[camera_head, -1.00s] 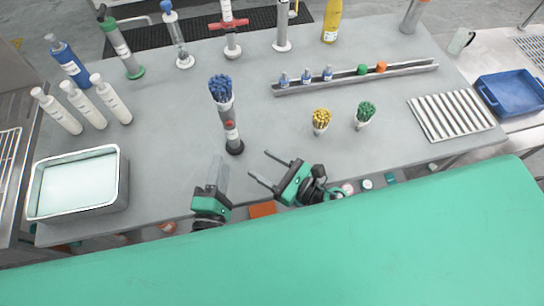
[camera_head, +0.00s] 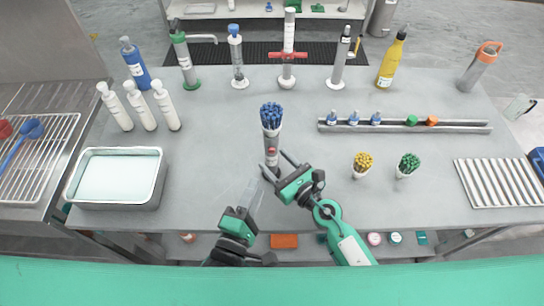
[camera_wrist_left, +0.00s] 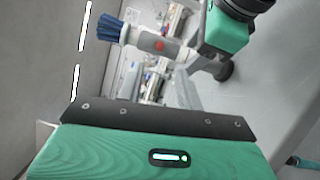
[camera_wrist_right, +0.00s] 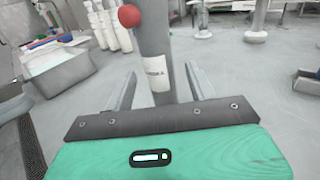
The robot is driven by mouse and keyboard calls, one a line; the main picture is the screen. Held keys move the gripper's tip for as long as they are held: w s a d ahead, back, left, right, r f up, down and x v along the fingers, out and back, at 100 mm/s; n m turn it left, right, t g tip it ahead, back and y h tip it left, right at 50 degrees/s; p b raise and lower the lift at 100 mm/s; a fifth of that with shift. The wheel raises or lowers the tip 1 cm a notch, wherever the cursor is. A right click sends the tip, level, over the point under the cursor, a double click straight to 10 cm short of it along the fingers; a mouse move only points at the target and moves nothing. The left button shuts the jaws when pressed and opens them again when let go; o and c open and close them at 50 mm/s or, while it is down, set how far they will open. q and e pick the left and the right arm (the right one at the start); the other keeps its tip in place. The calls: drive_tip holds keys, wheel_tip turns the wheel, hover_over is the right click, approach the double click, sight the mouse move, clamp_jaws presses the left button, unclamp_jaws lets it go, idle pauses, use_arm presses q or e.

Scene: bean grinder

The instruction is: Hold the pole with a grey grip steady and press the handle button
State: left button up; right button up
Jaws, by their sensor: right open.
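The pole (camera_head: 272,133) stands upright on the table, with a grey body, a red button and blue pieces on top. In the right wrist view its grey body (camera_wrist_right: 155,45) and red button (camera_wrist_right: 129,16) show. My right gripper (camera_head: 278,163) is open at the lower part of the pole. Its fingers lie on either side of the pole, not closed on it. My left gripper (camera_head: 252,190) is lower and left of the pole, apart from it. I cannot tell whether its fingers are open. The left wrist view shows the pole's red button (camera_wrist_left: 160,45) and the right gripper beside the pole.
A metal tray (camera_head: 157,180) and white bottles (camera_head: 141,107) are at left. Several tall poles stand along the back. Table between tray and pole is clear.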

drive_tip(key=shift+x, duration=1.2)
use_arm(q)
drive_tip(key=shift+c, duration=0.3)
use_arm(e)
drive_tip(key=c, duration=1.1)
use_arm(q)
clamp_jaws()
use_arm(e)
drive_tip(key=shift+c, duration=0.2)
